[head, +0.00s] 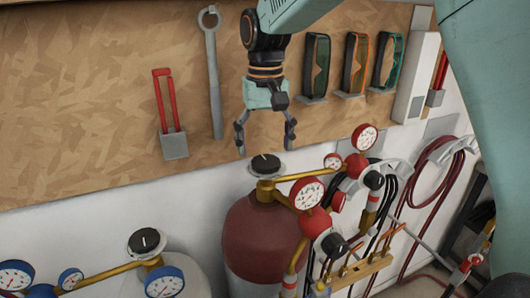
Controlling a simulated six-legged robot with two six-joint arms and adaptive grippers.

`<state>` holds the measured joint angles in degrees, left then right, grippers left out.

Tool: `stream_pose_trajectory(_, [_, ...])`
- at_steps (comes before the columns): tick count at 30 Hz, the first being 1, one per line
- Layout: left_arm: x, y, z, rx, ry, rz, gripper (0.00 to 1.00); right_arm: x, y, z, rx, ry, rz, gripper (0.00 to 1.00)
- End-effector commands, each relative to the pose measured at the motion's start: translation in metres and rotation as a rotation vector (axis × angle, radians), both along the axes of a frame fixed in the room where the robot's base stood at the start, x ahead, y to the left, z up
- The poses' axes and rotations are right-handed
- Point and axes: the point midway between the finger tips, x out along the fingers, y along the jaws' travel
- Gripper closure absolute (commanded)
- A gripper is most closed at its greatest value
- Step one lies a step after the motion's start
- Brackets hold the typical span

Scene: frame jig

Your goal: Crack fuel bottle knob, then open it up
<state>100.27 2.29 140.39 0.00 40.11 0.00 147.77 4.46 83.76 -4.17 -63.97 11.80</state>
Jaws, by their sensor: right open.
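The fuel bottle (262,238) is a dark red cylinder standing against the wall near the middle of the head view. Its black knob (265,164) with a white mark sits on top of a brass valve. My right gripper (266,147) points down with its two fingers spread, open and empty. Its fingertips appear just above the knob, one to each side; I cannot tell the exact gap in depth. My left gripper is not in view.
Red-rimmed gauges (307,193) and a red regulator stand right of the knob. A pale bottle with a black knob (147,242) and blue gauges (165,282) is at lower left. Tools and goggles (356,64) hang on the wooden board (90,90) behind. Hoses (440,165) hang at right.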

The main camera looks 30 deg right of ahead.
Motion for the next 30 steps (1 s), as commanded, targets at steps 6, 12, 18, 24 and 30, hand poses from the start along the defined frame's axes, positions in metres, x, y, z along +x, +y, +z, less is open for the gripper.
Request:
stream_pose_trajectory(6, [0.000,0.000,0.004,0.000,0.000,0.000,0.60,-0.005,0.000,-0.022,0.000,0.002,-0.001,0.20])
stream_pose_trajectory(12, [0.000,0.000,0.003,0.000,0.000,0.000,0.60,-0.005,0.000,-0.026,0.000,0.000,0.000,0.20])
stream_pose_trajectory(18, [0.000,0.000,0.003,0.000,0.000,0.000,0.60,-0.004,0.001,-0.026,0.000,0.000,0.001,0.26])
stream_pose_trajectory(24, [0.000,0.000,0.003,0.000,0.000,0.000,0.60,-0.002,0.001,-0.025,0.000,0.000,0.001,0.43])
stream_pose_trajectory(30, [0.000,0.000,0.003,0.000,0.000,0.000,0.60,-0.001,0.001,-0.025,0.000,0.001,0.002,0.60])
